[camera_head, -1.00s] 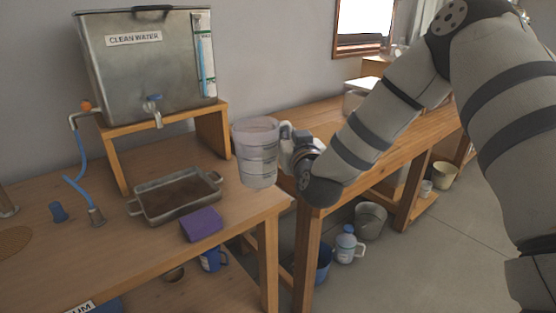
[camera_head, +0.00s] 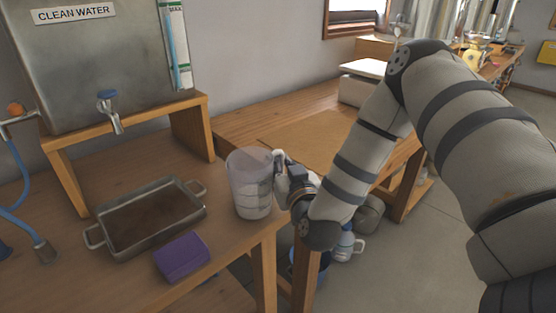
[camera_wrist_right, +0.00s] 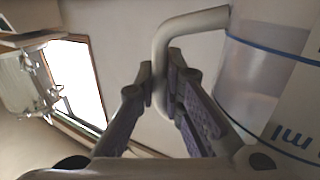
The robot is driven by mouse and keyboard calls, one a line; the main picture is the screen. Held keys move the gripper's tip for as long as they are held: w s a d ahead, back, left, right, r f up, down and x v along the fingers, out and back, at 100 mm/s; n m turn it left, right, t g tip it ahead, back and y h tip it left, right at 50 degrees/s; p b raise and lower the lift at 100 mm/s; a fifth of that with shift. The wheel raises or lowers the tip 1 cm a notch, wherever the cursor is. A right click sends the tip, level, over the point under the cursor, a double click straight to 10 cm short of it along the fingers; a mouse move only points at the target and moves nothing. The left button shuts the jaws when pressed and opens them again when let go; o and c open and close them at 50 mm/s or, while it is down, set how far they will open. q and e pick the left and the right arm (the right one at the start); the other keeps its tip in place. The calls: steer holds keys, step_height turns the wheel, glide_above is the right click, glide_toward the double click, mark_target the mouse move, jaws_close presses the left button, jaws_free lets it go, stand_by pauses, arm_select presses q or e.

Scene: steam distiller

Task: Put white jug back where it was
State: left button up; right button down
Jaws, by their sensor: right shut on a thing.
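The white jug (camera_head: 250,184) is a translucent measuring jug, upright, in the middle of the head view. It appears above the right front corner of the left wooden table; I cannot tell whether its base touches anything. My right gripper (camera_head: 279,172) comes from the right and is shut on the jug's handle. In the right wrist view, the gripper's fingers (camera_wrist_right: 166,92) close around the handle (camera_wrist_right: 190,20), with the jug body (camera_wrist_right: 255,80) at the right. My left gripper is not in view.
A metal tray (camera_head: 97,237) and a purple sponge (camera_head: 182,257) lie left of the jug. The clean water tank (camera_head: 85,60) stands on a wooden stand (camera_head: 192,130) behind. A second table (camera_head: 262,118) with a clear brown area extends to the right. Containers stand below.

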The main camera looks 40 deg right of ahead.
mark_target(260, 180)
steer(key=shift+w, duration=0.2)
steer(key=c, duration=1.7)
jaws_free()
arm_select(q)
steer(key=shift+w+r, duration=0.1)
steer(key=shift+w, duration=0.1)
arm_select(e)
steer(key=shift+r, duration=0.25)
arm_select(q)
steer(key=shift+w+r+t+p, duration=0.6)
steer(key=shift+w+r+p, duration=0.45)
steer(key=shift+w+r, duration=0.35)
arm_select(e)
steer(key=v, duration=1.2)
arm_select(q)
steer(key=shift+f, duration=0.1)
arm_select(e)
steer(key=shift+o, duration=0.2)
steer(key=shift+f, duration=0.1)
